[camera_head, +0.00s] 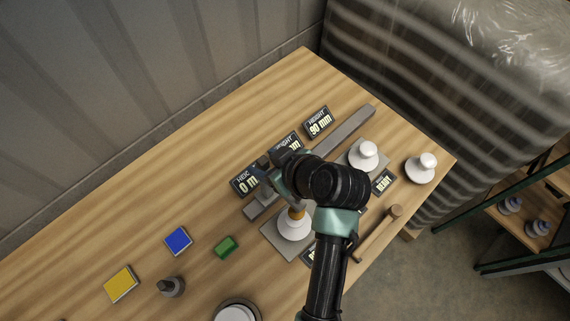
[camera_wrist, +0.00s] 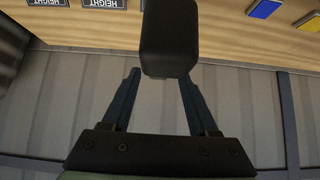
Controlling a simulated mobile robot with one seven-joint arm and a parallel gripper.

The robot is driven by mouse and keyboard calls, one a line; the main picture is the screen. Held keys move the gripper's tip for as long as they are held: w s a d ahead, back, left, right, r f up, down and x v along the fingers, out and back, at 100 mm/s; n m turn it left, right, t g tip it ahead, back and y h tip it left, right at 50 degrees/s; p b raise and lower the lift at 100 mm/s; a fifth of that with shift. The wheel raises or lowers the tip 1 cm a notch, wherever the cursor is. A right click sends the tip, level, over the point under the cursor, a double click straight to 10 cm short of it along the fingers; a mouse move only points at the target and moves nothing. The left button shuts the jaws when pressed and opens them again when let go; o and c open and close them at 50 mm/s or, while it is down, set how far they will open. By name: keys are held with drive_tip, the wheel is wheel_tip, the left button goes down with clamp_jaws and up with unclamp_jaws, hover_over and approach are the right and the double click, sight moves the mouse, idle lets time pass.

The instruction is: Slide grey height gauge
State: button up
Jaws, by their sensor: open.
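A dark grey block (camera_wrist: 169,40) fills the top middle of the wrist view, at and beyond my fingertips; it looks like the top of the height gauge. My gripper (camera_wrist: 160,76) is open, with one finger on each side of the block's near end. I cannot tell whether either finger touches it. In the head view my gripper (camera_head: 268,172) is over the left part of a long grey rail (camera_head: 345,130), close to the 0 mm sign (camera_head: 245,182). My arm hides much of the gauge and the rail's middle there.
A white insulator (camera_head: 295,226) stands on a grey plate below my gripper. Two more white pieces (camera_head: 366,153) (camera_head: 421,167) stand at right. The 90 mm sign (camera_head: 318,122) is behind the rail. A mallet (camera_head: 378,232) lies right of my arm. The table's far left is clear.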

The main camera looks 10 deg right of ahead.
drive_tip(key=b+v, duration=0.2)
drive_tip(key=v, duration=0.8)
drive_tip(key=shift+s+d+r, duration=0.15)
drive_tip(key=shift+r, duration=0.05)
